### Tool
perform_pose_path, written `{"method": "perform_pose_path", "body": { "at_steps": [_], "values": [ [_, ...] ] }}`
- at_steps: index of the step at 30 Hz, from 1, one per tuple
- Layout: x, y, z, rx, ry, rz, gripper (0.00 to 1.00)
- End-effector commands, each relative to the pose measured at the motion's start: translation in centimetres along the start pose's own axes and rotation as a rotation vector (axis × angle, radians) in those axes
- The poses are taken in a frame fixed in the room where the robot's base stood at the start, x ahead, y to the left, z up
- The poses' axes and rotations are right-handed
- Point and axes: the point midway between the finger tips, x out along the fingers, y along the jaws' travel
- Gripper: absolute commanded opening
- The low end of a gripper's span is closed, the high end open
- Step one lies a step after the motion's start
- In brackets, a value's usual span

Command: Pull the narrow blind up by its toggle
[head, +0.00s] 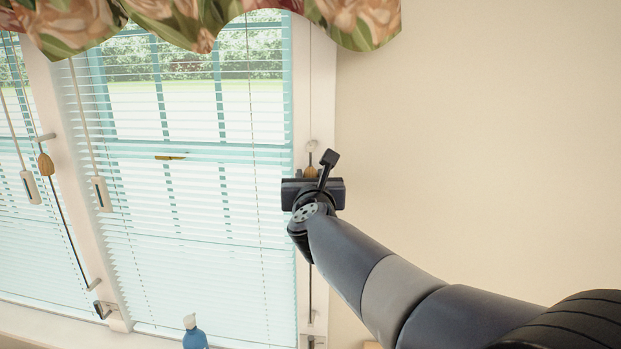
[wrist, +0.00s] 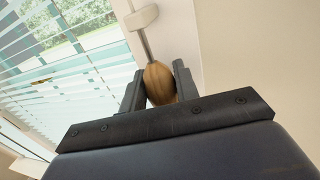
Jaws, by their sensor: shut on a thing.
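A wooden toggle (wrist: 160,84) sits between the two fingers of my gripper (wrist: 161,90) in the wrist view, which is shut on it. A cord runs up from the toggle to a white guide (wrist: 142,18) on the window frame. In the head view, the top of the toggle (head: 310,172) shows just above my gripper (head: 312,182), at the right window post. The blind (head: 190,200) left of it is lowered over the window, its slats tilted open. Its lower edge is hard to make out. Much of the toggle is hidden behind my gripper in the head view.
Another wooden toggle (head: 45,163) hangs on a cord by the left post. Two pale pulls (head: 102,194) hang on cords nearby. A floral valance (head: 190,20) crosses the top. A blue bottle (head: 194,338) stands below the window. The wall (head: 480,130) to the right is bare.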

Motion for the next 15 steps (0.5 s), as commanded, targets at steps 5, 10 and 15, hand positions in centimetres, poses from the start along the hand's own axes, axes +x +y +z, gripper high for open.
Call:
{"method": "perform_pose_path", "body": {
  "at_steps": [5,10,15],
  "values": [
    [0.0,0.0,0.0,0.0,0.0,0.0,0.0],
    [0.0,0.0,-0.8,0.0,0.001,0.0,0.0],
    [0.0,0.0,-2.9,0.001,0.003,0.0,0.0]
  ]
}}
